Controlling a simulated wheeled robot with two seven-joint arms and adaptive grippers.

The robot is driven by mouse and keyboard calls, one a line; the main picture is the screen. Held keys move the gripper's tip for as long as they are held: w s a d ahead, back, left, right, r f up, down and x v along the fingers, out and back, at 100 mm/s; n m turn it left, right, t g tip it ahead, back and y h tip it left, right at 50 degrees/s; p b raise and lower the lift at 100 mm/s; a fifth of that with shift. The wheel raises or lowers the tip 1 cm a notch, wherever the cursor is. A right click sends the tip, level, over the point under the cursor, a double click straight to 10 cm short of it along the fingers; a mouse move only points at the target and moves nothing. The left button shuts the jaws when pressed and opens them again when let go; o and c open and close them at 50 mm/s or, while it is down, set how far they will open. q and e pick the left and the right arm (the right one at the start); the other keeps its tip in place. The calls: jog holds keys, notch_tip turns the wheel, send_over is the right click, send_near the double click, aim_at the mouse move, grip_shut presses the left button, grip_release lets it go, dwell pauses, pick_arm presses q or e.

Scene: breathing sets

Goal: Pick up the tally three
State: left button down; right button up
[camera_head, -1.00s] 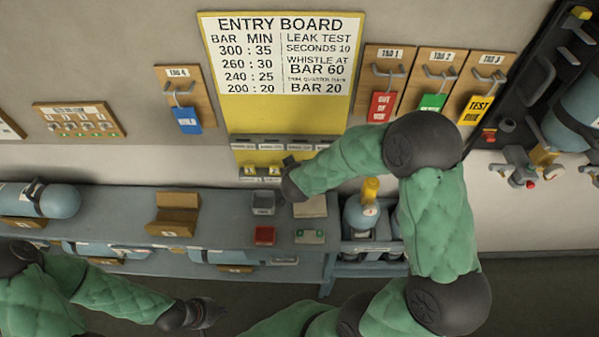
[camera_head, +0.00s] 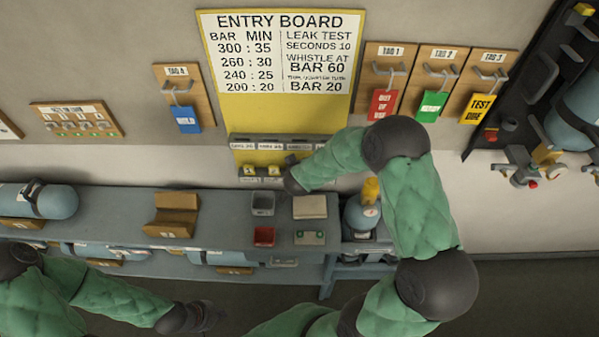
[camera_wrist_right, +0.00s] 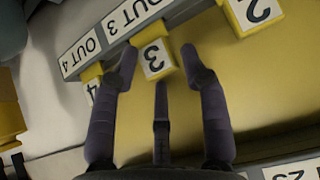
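Tally three (camera_wrist_right: 154,60) is a yellow block with a white label reading 3, hanging below the OUT 3 label in the right wrist view. My right gripper (camera_wrist_right: 158,52) is open, with one finger on each side of the block. Its left finger looks very near the block, and a small gap shows at its right finger. I cannot tell whether either touches. In the head view my right gripper (camera_head: 291,179) is at the yellow entry board (camera_head: 270,112), and tally three is not clearly readable there. My left gripper (camera_head: 204,317) is low, away from the board; its fingers are too dark to read.
Tally two (camera_wrist_right: 252,12) and tally four (camera_wrist_right: 93,82) hang on either side of tally three. Below the board, a bench (camera_head: 112,210) holds a grey bin (camera_head: 262,204) and a red bin (camera_head: 263,237). Hanging tags flank the board.

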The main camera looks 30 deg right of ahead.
jog(key=c, duration=0.6)
jog(key=shift+r, duration=0.65)
jog(key=shift+c, duration=0.2)
notch_tip(320, 180, up, 2)
jog(key=shift+r+p, duration=0.15)
jog(key=shift+p, duration=0.3)
jog(key=s+r, duration=0.1)
jog(key=r, duration=0.1)
jog(key=s+r+p, duration=0.1)
jog(key=s+r, duration=0.1)
jog(key=s+d+r, duration=0.1)
jog(key=s+r, duration=0.1)
jog(key=shift+s, duration=0.1)
jog(key=shift+c, duration=0.5)
jog(key=s+r, duration=0.1)
jog(key=s, duration=0.2)
jog(key=s+d+r, duration=0.1)
jog(key=s, duration=0.1)
jog(key=s+r+p, duration=0.1)
jog(key=s, duration=0.2)
jog(key=shift+s+d+r, duration=0.2)
jog(key=shift+s+d, duration=0.05)
jog(key=shift+s, duration=0.05)
